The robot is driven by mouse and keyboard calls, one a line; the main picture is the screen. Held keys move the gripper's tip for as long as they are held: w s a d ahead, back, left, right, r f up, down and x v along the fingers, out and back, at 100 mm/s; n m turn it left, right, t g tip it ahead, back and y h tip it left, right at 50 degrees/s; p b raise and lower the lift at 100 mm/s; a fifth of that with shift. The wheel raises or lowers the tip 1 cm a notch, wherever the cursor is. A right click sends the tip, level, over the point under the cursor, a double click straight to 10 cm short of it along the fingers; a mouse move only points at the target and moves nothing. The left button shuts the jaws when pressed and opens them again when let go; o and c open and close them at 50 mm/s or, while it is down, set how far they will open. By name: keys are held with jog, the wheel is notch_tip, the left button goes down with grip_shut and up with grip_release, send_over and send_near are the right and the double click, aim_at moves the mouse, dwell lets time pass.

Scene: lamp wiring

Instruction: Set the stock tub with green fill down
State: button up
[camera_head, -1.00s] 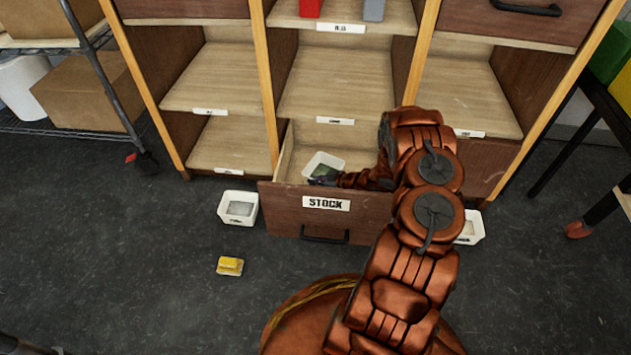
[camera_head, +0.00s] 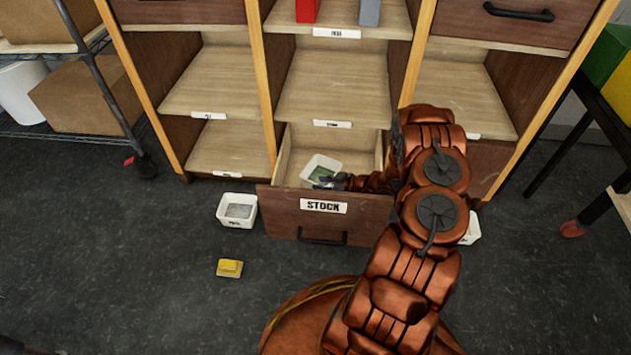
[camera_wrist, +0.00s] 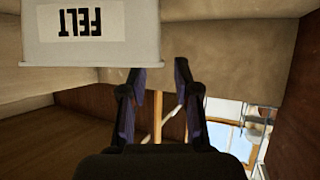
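The white tub with green fill (camera_head: 320,168) sits inside the open drawer labelled STOCK (camera_head: 285,207), towards its left part. It looks roughly upright. In the wrist view its wall (camera_wrist: 45,48) bears a FELT label, upside down in the picture. My gripper (camera_head: 330,182) is at the right front side of the tub in the head view. In the wrist view my gripper (camera_wrist: 160,72) has its two fingers apart, with nothing held between them. The left fingertip lies close to the tub's edge; I cannot tell whether they touch.
A white tub (camera_head: 237,210) stands on the floor left of the drawer, and another (camera_head: 472,228) is partly hidden behind my arm at right. A yellow block (camera_head: 229,267) lies on the floor. Shelves (camera_head: 335,85) rise above the drawer.

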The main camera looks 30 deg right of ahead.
jog(key=shift+p+v, duration=0.3)
jog(key=shift+v, duration=1.25)
jog(key=shift+r, duration=0.15)
